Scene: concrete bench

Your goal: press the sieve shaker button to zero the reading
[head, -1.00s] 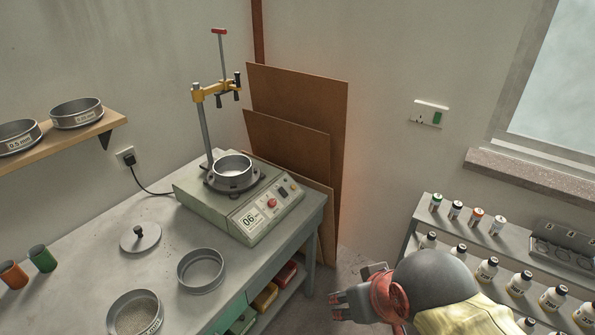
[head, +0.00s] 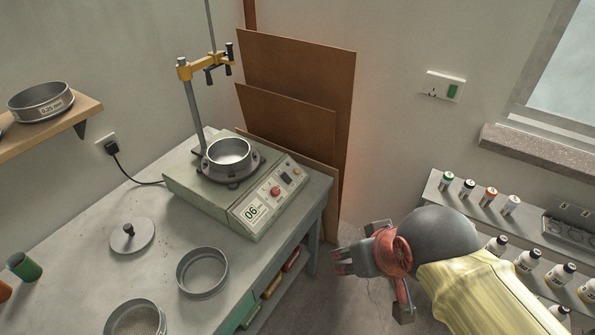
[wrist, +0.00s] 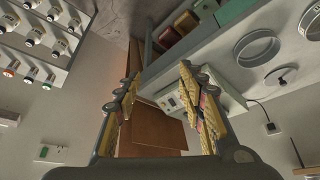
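The sieve shaker (head: 187,189) is a pale green box on the bench, with a steel sieve (head: 229,155) on top and a yellow clamp on a post. My gripper (head: 345,262) is right of the bench, apart from the shaker. In the wrist view my gripper (wrist: 160,92) has its two fingers wide apart with nothing between them. Part of the shaker (wrist: 172,104) shows there, partly hidden by a finger.
The bench (head: 75,255) holds a lid (head: 131,237), an empty sieve (head: 202,272), a sieve of sand (head: 135,322) and colored cups. Brown boards (head: 300,85) lean behind the shaker. A bottle rack (head: 440,195) stands at right. Floor between bench and rack is open.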

